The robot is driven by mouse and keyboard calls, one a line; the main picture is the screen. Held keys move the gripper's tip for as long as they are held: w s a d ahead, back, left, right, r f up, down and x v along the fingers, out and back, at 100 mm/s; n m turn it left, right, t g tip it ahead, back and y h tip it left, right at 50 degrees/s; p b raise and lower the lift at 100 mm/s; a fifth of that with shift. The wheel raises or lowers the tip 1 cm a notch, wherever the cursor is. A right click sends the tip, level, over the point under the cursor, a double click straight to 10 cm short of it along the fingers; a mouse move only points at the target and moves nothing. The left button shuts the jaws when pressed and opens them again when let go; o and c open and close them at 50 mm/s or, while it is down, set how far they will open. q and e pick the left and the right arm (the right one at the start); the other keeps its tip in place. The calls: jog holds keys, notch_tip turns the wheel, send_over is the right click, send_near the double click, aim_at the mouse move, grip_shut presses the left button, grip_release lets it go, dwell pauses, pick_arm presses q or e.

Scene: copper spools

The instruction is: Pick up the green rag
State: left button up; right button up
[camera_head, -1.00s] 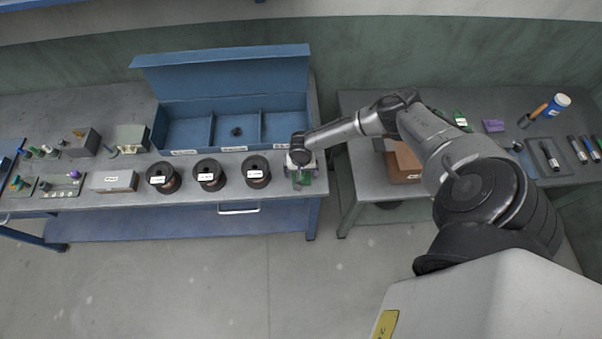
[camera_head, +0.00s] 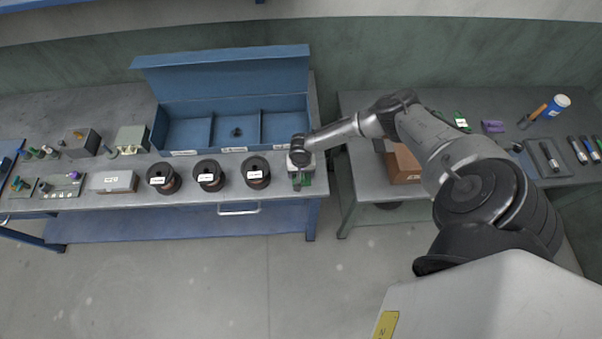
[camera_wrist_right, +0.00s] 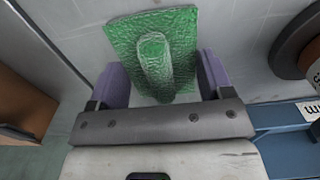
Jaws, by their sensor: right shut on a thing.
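The green rag (camera_head: 305,180) lies at the front right corner of the left workbench, mostly under my right gripper (camera_head: 298,181). In the right wrist view the rag (camera_wrist_right: 183,38) is a textured green cloth with a raised fold in its middle. The two purple fingers of my right gripper (camera_wrist_right: 163,78) stand on either side of this fold, and the gripper is shut on the rag. The rag looks to be at the bench surface; I cannot tell whether any of it is lifted. My left gripper is not in view.
Several copper spools (camera_head: 257,172) stand in a row left of the gripper. An open blue divided box (camera_head: 222,60) is behind them. A gap separates this bench from the right table (camera_head: 350,195), which holds a cardboard box (camera_head: 405,165).

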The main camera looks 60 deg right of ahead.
jog(key=shift+r, duration=0.5)
jog(key=r, duration=0.1)
jog(key=s+r, duration=0.1)
jog(key=r, duration=0.1)
jog(key=shift+d+r, duration=0.1)
jog(key=shift+r, duration=0.2)
jog(key=s+d+r, duration=0.1)
jog(key=s+r, duration=0.5)
jog(key=s, duration=0.4)
jog(key=shift+s+d+r, duration=0.15)
jog(key=shift+s+r, duration=0.1)
jog(key=shift+s, duration=0.05)
